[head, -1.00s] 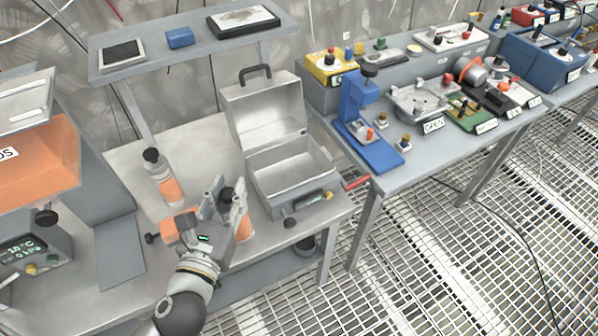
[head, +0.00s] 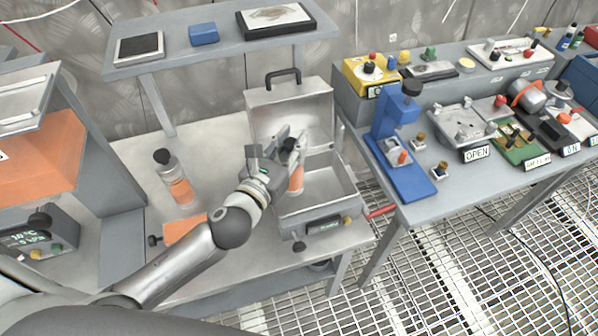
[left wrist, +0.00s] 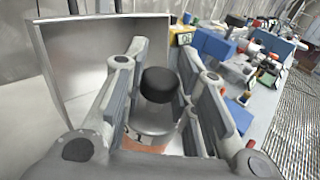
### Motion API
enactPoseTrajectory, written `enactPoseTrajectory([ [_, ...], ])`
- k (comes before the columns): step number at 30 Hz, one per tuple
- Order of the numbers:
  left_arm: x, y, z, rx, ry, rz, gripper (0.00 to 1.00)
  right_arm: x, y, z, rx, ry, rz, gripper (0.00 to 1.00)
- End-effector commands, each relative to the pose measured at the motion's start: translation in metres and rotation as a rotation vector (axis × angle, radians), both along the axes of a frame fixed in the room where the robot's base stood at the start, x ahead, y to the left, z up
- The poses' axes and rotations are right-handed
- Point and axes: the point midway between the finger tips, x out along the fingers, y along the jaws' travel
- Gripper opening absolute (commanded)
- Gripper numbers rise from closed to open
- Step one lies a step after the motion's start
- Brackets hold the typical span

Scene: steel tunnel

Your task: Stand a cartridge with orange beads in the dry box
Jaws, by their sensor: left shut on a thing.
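The dry box (head: 325,216) is an open grey metal case on the bench, its lid (head: 262,115) tilted back. My left gripper (head: 290,145) is shut on a black-capped clear cartridge with orange beads (head: 297,180), held about upright at the left part of the box opening. I cannot tell whether its bottom touches the box floor. In the left wrist view the black cap (left wrist: 159,84) shows between the fingers, and the lower body is partly hidden. A second black-capped cartridge with orange beads (head: 181,190) stands on the bench to the left. My right gripper is out of view.
An orange block (head: 187,229) lies on the bench beside my left arm. A shelf (head: 222,52) runs above the back. A blue stand (head: 393,140) and several devices occupy the right bench. The bench between the second cartridge and the box is mostly clear.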

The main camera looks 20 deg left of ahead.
Motion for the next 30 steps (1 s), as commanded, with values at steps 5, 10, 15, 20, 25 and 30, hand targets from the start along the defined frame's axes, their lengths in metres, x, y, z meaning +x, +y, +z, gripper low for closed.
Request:
enactPoseTrajectory([
  [5,0.0,0.0,-0.023,-0.003,-0.002,0.001,0.0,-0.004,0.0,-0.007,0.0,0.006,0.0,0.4],
  [10,-0.001,0.0,-0.046,-0.004,0.001,0.001,0.0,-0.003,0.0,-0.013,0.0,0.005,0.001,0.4],
  [15,0.0,0.0,-0.062,-0.001,-0.002,0.001,0.0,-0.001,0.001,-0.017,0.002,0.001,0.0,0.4],
  [20,0.0,0.0,-0.061,-0.001,-0.004,0.0,0.0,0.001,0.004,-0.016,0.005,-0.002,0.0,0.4],
  [25,0.0,0.0,-0.064,-0.001,-0.004,-0.001,0.0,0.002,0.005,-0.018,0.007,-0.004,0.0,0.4],
  [30,-0.001,0.0,-0.065,0.0,-0.001,0.0,0.41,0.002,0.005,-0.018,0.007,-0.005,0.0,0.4],
])
